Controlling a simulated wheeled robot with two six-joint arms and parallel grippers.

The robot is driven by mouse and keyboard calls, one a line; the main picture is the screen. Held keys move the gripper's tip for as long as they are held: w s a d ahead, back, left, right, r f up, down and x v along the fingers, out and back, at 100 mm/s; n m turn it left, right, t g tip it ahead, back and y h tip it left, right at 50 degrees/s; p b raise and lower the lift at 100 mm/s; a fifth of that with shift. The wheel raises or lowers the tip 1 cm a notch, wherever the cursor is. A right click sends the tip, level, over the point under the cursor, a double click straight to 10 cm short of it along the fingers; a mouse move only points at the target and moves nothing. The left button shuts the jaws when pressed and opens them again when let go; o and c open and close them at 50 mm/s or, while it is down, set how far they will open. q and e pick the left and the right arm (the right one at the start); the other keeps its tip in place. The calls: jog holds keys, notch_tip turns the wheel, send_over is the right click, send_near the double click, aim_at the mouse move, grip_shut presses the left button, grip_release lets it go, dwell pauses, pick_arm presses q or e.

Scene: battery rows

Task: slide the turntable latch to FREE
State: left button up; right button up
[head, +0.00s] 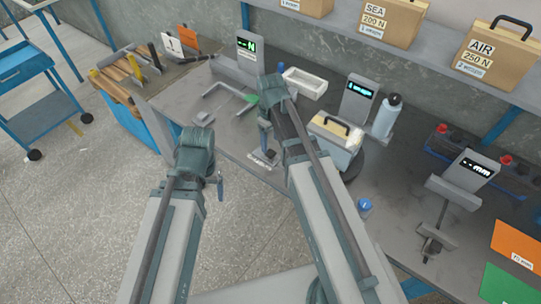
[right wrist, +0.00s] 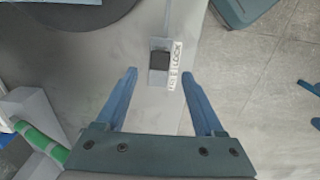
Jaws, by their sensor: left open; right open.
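The turntable latch (right wrist: 159,60) is a small dark block in a pale grey housing, with a label (right wrist: 174,66) reading FREE and LOCK alongside. I cannot tell surely which word the block stands at. The dark round turntable (right wrist: 70,18) shows at the top left of the right wrist view; in the head view its edge (head: 353,170) shows under a grey case. My right gripper (right wrist: 157,75) is open and empty above the latch, its fingers apart on either side; I see no contact. My left gripper (head: 219,187) is open and empty, left of the bench edge.
The grey case (head: 336,150) with a handle stands on the turntable. A grey bottle (head: 387,115), a white tray (head: 305,82) and small display units stand behind. A blue cap (head: 364,206) lies right of my right arm.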

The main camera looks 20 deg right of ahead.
aim_at(270, 153)
notch_tip(270, 153, down, 5)
jog(key=b, duration=0.4)
grip_shut()
dwell(1.3)
